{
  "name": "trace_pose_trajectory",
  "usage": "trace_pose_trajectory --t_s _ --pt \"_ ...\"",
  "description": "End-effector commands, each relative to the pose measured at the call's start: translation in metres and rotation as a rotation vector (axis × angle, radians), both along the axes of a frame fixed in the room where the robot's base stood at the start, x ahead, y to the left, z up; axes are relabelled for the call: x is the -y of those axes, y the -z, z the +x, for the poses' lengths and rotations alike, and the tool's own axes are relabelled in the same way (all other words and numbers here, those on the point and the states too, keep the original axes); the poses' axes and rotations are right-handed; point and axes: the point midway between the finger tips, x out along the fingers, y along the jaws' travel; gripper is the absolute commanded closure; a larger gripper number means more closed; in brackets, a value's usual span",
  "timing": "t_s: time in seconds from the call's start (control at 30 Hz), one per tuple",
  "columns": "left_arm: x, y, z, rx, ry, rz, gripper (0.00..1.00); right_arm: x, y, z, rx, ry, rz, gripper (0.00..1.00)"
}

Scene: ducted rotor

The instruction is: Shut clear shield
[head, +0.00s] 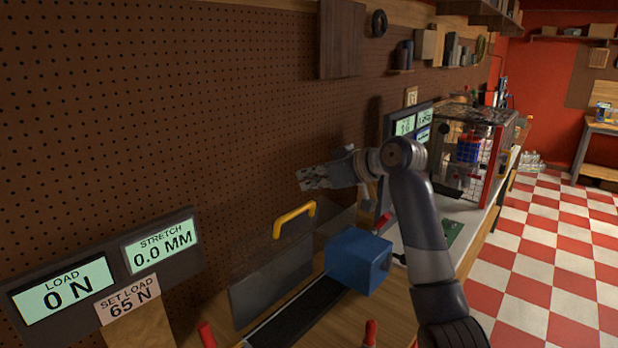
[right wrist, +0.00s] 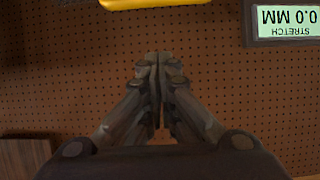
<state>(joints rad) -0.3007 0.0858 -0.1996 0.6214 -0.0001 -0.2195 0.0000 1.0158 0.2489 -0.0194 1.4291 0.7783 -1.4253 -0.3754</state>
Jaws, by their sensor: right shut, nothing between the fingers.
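The clear shield (head: 272,284) is a see-through dark-tinted panel with a yellow bar handle (head: 294,220) on its top edge. It stands up along the wall side of the bench, behind a black rail (head: 300,315) and a blue block (head: 358,262). My right gripper (head: 308,178) is shut and empty, above the yellow handle and apart from it, in front of the pegboard. In the right wrist view its fingers (right wrist: 158,62) are pressed together, and the yellow handle (right wrist: 155,3) shows at the top edge. My left gripper is not in view.
Load and stretch displays (head: 160,243) stand at the left. Red posts (head: 206,335) rise near the rail. A caged machine (head: 470,150) stands farther along the bench. The brown pegboard wall (head: 170,110) is close behind the shield. The checkered floor at the right is open.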

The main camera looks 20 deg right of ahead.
Motion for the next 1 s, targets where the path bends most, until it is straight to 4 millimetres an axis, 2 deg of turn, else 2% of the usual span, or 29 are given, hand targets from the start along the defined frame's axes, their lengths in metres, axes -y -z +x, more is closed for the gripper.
trace_pose_trajectory --t_s 0.03,0.13,0.33,0.6,1.0 --pt "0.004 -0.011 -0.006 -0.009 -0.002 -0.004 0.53 -0.008 0.000 0.008 -0.005 -0.004 0.003 1.00" --pt "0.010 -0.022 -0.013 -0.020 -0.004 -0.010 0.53 -0.019 0.009 0.025 -0.006 -0.004 0.004 1.00" --pt "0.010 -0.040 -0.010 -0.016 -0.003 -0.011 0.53 -0.038 0.027 0.054 -0.006 -0.002 0.002 1.00" --pt "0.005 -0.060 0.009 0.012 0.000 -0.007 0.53 -0.023 0.050 0.034 -0.001 0.000 -0.001 1.00" --pt "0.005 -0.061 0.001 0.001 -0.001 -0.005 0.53 -0.019 0.058 0.028 0.000 0.000 0.000 1.00"
